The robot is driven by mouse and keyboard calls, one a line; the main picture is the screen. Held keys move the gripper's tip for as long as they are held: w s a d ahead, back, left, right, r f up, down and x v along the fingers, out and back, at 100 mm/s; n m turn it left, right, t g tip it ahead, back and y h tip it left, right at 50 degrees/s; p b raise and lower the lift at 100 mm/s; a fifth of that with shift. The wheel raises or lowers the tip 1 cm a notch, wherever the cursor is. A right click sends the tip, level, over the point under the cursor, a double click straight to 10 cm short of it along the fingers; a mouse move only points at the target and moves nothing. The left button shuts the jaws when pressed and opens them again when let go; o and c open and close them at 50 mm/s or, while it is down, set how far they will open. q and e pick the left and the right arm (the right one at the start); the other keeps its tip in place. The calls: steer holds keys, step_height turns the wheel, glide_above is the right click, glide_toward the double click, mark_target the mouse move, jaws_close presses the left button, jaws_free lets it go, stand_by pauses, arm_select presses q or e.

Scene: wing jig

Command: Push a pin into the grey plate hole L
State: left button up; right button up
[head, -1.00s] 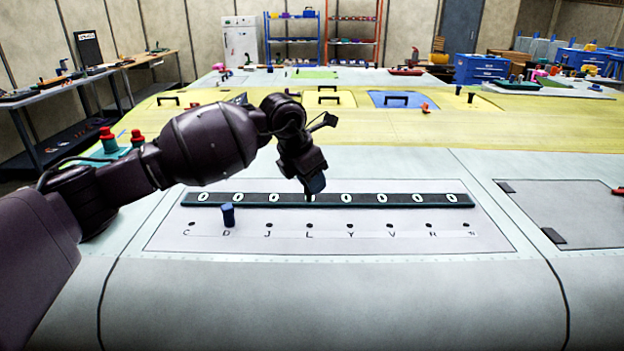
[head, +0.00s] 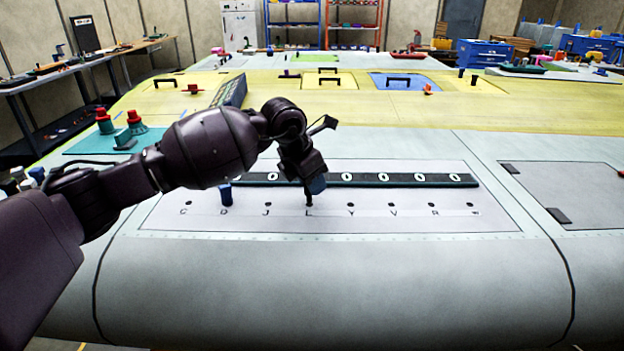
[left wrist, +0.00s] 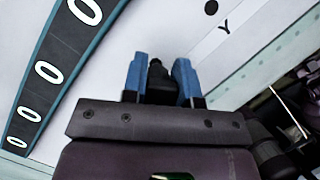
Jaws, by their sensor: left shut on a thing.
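The grey plate (head: 400,221) lies in the wing surface, with a row of lettered holes. My left gripper (head: 313,187) is over hole L (head: 309,204), shut on a dark pin (head: 308,197). The pin points down and its lower end is at hole L; I cannot tell whether it is inside. In the left wrist view the dark pin (left wrist: 157,78) sits between the blue fingertips of the gripper (left wrist: 159,84), and hole L is hidden. My right gripper is not in view.
A dark strip with white ovals (head: 400,179) runs just behind the hole row, close to my left gripper. A teal mat (head: 97,143) with red-topped items lies at the left. The plate right of hole L is clear.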

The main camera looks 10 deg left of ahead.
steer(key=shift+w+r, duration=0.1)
arm_select(q)
steer(key=shift+f+b, duration=0.35)
steer(key=shift+f, duration=0.7)
steer(key=shift+f+b, duration=0.35)
steer(key=shift+b, duration=0.05)
steer(key=o, duration=1)
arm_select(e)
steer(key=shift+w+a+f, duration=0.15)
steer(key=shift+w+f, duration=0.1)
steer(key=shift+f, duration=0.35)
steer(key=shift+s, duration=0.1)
